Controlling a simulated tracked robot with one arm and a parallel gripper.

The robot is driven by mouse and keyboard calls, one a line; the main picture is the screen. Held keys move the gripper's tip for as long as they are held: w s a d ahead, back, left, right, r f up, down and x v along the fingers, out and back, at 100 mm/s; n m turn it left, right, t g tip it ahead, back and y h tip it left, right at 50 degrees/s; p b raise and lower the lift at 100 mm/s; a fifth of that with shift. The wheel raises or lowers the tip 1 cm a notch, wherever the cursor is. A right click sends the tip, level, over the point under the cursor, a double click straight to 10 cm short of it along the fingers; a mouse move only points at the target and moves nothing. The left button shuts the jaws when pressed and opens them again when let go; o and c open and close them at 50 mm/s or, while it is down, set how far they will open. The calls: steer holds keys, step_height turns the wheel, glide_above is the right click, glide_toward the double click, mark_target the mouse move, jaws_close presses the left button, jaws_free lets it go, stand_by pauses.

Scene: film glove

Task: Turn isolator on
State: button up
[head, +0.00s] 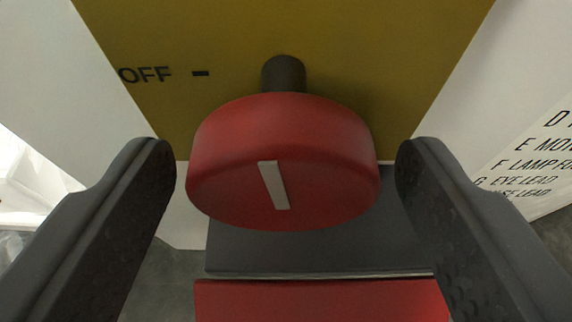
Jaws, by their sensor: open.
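The isolator is a round red knob (235,175) on a dark shaft (284,74) that comes out of a yellow-brown plate (330,45). A short white mark on the knob's face stands nearly upright, its top leaning a little left. The word OFF and a dash are printed on the plate, left of the shaft. My gripper (285,175) is open, with one dark finger on each side of the knob. A gap shows between each finger and the knob's rim, so neither appears to touch it.
A white panel (530,150) with black lettered lines stands at the right. Below the knob are a dark grey ledge (310,245) and a red surface (320,300). Grey floor (165,285) shows at the lower left, with pale objects (25,195) at the left edge.

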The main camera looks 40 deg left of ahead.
steer(key=c, duration=1)
steer(key=shift+d+m+y, duration=0.15)
steer(key=shift+m+y, duration=0.15)
steer(key=shift+m, duration=0.2)
steer(key=o, duration=1)
steer(key=p+v, duration=0.3)
steer(key=v, duration=1)
steer(key=shift+d+r, duration=0.25)
steer(key=shift+r, duration=0.05)
